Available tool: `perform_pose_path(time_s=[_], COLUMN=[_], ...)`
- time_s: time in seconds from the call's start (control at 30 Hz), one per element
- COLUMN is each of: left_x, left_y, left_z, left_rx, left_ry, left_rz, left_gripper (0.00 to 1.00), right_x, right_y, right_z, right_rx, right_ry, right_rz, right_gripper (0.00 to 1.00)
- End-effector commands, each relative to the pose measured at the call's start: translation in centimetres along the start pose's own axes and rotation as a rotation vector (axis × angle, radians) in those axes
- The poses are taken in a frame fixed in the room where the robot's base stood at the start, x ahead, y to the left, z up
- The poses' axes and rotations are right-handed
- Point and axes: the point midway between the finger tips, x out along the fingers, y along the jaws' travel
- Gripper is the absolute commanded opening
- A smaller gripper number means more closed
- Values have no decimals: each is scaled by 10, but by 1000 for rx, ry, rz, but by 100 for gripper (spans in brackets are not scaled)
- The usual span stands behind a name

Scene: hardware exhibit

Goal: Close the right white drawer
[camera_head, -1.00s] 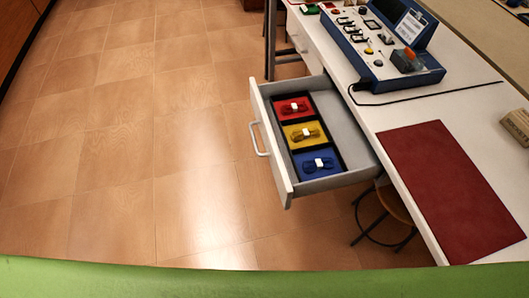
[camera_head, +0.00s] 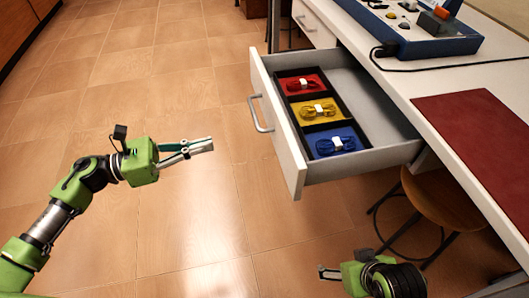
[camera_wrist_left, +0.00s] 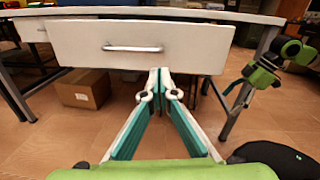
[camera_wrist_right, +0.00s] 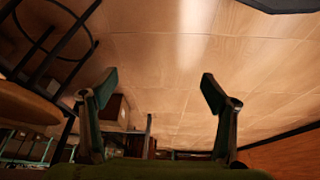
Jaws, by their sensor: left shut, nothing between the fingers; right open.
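The white drawer (camera_head: 291,150) is pulled out from the white table, with its silver handle (camera_head: 260,115) facing the left arm. In the left wrist view the drawer front (camera_wrist_left: 205,48) and handle (camera_wrist_left: 132,48) lie ahead of the gripper. My left gripper (camera_head: 211,145) is shut and empty, pointing at the drawer front with a gap between. In its wrist view the fingertips (camera_wrist_left: 160,72) meet below and right of the handle. My right gripper (camera_head: 322,272) is low, nearer the camera than the drawer; its wrist view shows the fingers (camera_wrist_right: 158,86) apart and empty.
Another drawer (camera_head: 308,20) farther along the table looks shut. A stool (camera_head: 445,202) stands below the table. The floor before the drawer is clear.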

Motion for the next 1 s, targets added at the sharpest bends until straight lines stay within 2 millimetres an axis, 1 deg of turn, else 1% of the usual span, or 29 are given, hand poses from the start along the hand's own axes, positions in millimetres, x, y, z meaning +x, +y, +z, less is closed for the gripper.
perform_pose_path(time_s=[0.03, 0.1, 0.17, 0.27, 0.37, 0.7, 0.8, 0.9, 1.0], left_x=[0, 2, 4, 14, 30, 102, 118, 130, 138], left_y=[-8, -15, -18, -19, -20, -24, -25, -26, -26], left_z=[-4, -2, 0, 0, 1, -1, -2, -3, -4], left_rx=[54, 98, 115, 118, 116, 113, 113, 111, 111], left_ry=[18, 29, 33, 33, 30, 29, 30, 30, 31], left_rz=[-32, -60, -70, -74, -74, -71, -70, -69, -67], left_gripper=[0, 0, 0, 0, 0, 0, 0, 0, 0], right_x=[-3, -9, -13, -14, -15, -18, -19, -20, -20], right_y=[0, 0, 0, 1, 1, 2, 3, 3, 3], right_z=[1, 0, 0, 1, 4, 21, 25, 27, 27], right_rx=[0, 0, 1, 1, 1, 4, 4, 4, 4], right_ry=[7, 11, 10, 3, -8, -76, -92, -100, -99], right_rz=[1, 1, 2, 2, 2, 5, 6, 6, 6], right_gripper=[79, 79, 79, 79, 79, 79, 79, 79, 79])
